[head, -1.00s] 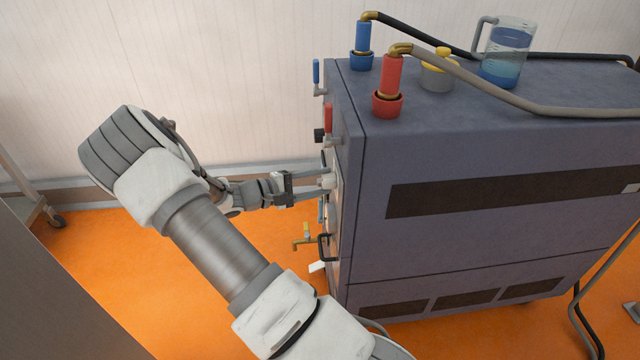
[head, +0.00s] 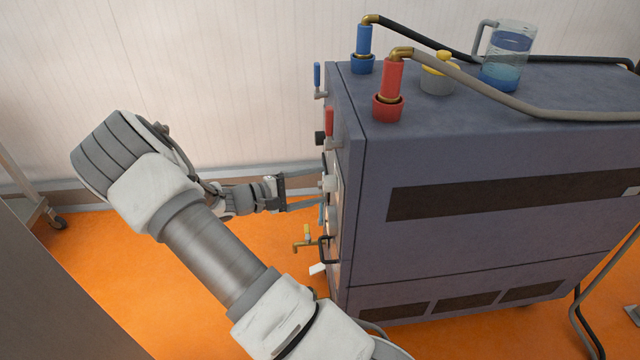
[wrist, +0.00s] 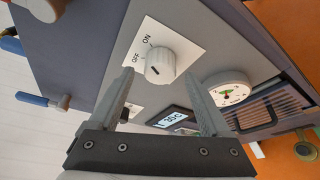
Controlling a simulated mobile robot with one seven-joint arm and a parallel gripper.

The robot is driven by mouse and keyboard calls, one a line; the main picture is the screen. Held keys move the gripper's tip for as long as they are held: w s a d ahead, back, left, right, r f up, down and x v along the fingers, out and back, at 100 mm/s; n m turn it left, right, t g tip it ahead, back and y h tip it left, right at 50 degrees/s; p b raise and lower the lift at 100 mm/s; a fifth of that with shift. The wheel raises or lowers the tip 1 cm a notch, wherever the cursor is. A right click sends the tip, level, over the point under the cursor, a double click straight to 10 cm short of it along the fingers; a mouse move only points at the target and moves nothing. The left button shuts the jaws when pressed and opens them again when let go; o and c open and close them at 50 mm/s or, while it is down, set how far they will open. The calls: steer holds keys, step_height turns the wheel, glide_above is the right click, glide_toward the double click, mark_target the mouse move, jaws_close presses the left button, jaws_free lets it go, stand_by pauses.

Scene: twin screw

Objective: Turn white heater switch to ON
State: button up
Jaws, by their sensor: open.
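The white heater switch (wrist: 160,66) is a ribbed round knob on a white plate with OFF and ON labels in the wrist view. A short dark mark shows on its face; I cannot tell surely which label it stands for. The knob also shows on the machine's front in the head view (head: 329,183). My gripper (wrist: 159,76) is open, with one finger to each side of the knob in the wrist view. It holds nothing. In the head view my gripper (head: 321,188) points right at the panel, its fingertips close to it; contact is unclear.
A round gauge (wrist: 229,88) and a 30C display (wrist: 172,118) sit near the knob. A blue-handled lever (wrist: 40,99) is at left. A brass tap (head: 303,240) and black handle (head: 323,250) stick out below. Hoses and a jug (head: 506,55) are on top.

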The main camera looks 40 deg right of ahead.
steer(key=p+v, duration=0.1)
steer(key=v, duration=1.4)
steer(key=shift+a+r+p, duration=0.2)
steer(key=shift+a+p, duration=0.05)
steer(key=shift+p, duration=0.1)
steer(key=shift+w, duration=0.1)
steer(key=s+a+r+m+t+y, duration=0.1)
steer(key=s+a+r+t+y, duration=0.35)
steer(key=s+r+y, duration=0.5)
steer(key=s+a+r+m+t+y, duration=0.2)
steer(key=s+a+r+t+y, duration=0.4)
steer(key=s+r, duration=0.6)
step_height(320, 180, up, 12)
steer(key=s+g+p, duration=0.1)
steer(key=g+p, duration=0.1)
steer(key=p, duration=1.1)
steer(key=shift+d+f, duration=0.2)
steer(key=shift+d, duration=0.3)
steer(key=shift+y, duration=0.25)
